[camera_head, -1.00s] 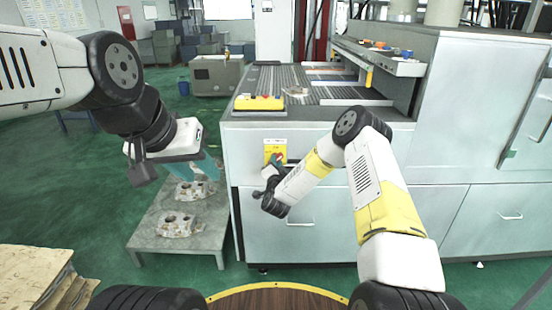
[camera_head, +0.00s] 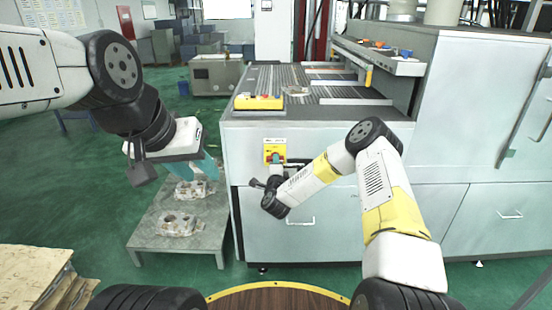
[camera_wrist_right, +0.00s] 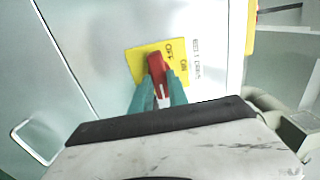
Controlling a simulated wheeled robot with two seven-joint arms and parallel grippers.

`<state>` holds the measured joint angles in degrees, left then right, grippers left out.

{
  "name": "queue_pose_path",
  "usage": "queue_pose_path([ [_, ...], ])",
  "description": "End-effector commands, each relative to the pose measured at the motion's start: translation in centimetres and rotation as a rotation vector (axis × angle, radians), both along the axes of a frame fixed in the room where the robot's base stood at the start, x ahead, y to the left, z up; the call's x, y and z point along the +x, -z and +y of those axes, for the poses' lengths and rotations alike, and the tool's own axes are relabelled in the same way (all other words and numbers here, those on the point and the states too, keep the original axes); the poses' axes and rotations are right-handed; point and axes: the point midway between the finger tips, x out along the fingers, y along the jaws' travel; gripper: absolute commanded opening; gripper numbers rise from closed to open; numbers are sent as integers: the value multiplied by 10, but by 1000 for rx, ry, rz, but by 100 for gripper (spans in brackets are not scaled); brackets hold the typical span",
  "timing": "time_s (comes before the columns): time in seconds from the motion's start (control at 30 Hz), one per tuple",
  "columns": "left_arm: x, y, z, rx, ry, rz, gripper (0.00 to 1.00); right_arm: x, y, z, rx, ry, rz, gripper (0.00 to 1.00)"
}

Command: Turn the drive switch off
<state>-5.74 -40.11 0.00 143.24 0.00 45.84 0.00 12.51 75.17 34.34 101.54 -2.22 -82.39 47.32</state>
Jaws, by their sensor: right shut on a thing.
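The drive switch is a yellow plate (camera_head: 267,147) with a red knob on the front of the grey machine cabinet. In the right wrist view the plate (camera_wrist_right: 138,63) carries OFF and ON labels, and the red knob (camera_wrist_right: 156,66) sits between the teal fingers of my right gripper (camera_wrist_right: 158,88). My right gripper (camera_head: 275,160) is shut on the knob and covers part of it in the head view. My left gripper (camera_head: 207,168) hangs in the air above the low table, away from the switch; its finger opening cannot be made out.
A low grey table (camera_head: 203,236) with metal castings (camera_head: 181,224) stands left of the cabinet. A yellow control box (camera_head: 258,102) rests on the machine's top edge. A drawer handle (camera_head: 300,221) is below the switch. Stacked boards (camera_head: 32,272) lie at the lower left.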

Motion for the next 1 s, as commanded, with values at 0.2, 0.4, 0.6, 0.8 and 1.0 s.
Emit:
queue_pose_path([
  [0.2,0,0,0,0,0,0,36,0,2,-1,27,2,3,0],
  [0.4,0,0,0,0,0,0,36,0,2,-1,30,2,3,0],
  [0.6,0,0,0,0,0,0,36,0,2,-1,30,2,3,28],
  [0.8,0,0,0,0,0,0,36,0,1,-1,29,1,2,42],
  [1.0,0,0,0,0,0,0,36,-1,1,0,28,0,2,42],
])
